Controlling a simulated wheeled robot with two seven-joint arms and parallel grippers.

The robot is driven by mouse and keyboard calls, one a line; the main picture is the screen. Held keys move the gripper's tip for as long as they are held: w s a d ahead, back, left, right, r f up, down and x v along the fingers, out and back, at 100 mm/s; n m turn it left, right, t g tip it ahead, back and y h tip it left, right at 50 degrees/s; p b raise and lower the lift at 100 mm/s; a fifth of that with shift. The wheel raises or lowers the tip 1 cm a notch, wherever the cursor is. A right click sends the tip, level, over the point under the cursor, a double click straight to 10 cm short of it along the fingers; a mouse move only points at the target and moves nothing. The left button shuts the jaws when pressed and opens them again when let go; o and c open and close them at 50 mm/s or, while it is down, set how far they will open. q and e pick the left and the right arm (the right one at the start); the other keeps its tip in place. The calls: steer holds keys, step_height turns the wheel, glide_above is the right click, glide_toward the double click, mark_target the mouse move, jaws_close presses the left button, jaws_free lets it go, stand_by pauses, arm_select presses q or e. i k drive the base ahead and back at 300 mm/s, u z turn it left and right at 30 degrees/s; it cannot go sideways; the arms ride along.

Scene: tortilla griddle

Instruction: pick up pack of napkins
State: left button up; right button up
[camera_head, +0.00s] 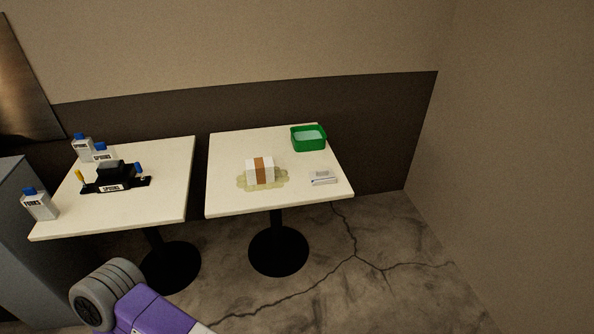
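A white block with a brown band, which looks like the pack of napkins (252,171), sits on the right-hand white table (233,203). It rests on or in a pale yellowish-green patch (280,184) on the tabletop. Neither gripper shows in the head view. Part of my own arm, purple and grey, shows at the bottom left, apart from the tables.
A green tub (309,138) stands at the back right of that table, and a small white-grey item (322,178) lies near its right edge. The left table (170,203) holds a black caddy (112,178) and several blue-capped bottles (40,205). A narrow gap separates the tables; cracked floor lies in front.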

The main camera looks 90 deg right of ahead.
mark_target(259, 171)
steer(key=z, duration=2.65)
steer(key=k, duration=0.35)
steer(key=z, duration=0.7)
steer(key=i, duration=1.65)
steer(key=u, duration=0.8)
